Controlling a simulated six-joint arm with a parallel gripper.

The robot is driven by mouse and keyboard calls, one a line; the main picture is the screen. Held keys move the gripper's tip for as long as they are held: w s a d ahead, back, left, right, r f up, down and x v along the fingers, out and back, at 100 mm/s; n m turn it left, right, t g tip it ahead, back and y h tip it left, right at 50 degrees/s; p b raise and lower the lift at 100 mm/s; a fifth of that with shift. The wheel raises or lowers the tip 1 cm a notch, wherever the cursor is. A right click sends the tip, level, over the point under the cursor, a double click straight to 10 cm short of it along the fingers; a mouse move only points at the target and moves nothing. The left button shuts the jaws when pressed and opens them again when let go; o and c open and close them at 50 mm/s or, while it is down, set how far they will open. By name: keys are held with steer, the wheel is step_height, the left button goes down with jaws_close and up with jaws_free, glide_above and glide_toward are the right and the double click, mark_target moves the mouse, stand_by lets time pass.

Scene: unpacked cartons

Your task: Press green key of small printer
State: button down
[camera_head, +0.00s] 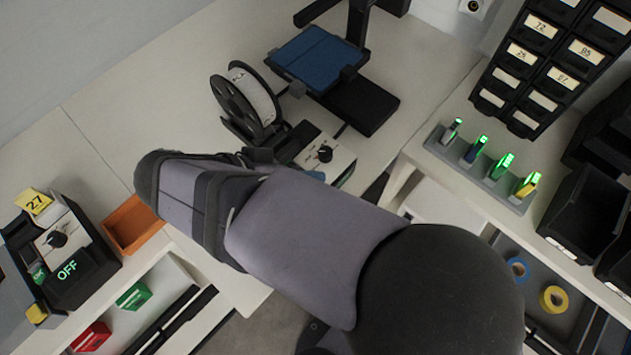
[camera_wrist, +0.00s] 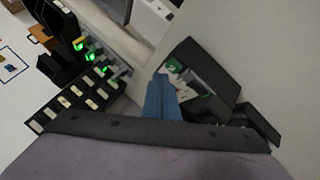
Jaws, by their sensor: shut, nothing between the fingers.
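The small printer has a blue plate (camera_head: 316,58) on a black frame, at the top middle of the head view. Beside it is a cream control box (camera_head: 335,158) with a black knob; a bit of green shows at its lower right edge, partly behind my arm. In the wrist view a green key (camera_wrist: 174,65) shows on a dark unit (camera_wrist: 212,70) with cream parts. My gripper (camera_wrist: 162,82) has blue fingers, shut and empty, just below the green key in that picture. I cannot tell whether they touch it. In the head view my arm mostly hides the fingers.
A black spool (camera_head: 247,100) stands left of the control box. At left is another knob box (camera_head: 60,235) with a green OFF display, near an orange tray (camera_head: 133,224). A rack (camera_head: 480,165) with green-lit items and labelled drawers (camera_head: 545,60) stand at right.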

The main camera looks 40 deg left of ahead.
steer(key=shift+f, duration=0.4)
steer(key=shift+f+b, duration=0.5)
steer(key=shift+b, duration=0.15)
stand_by(0.6)
steer(key=shift+r, duration=0.2)
steer(key=shift+r+p, duration=0.65)
steer(key=shift+r, duration=0.1)
steer(key=shift+r, duration=0.15)
steer(key=shift+r+p, duration=1.8)
steer(key=shift+r, duration=0.6)
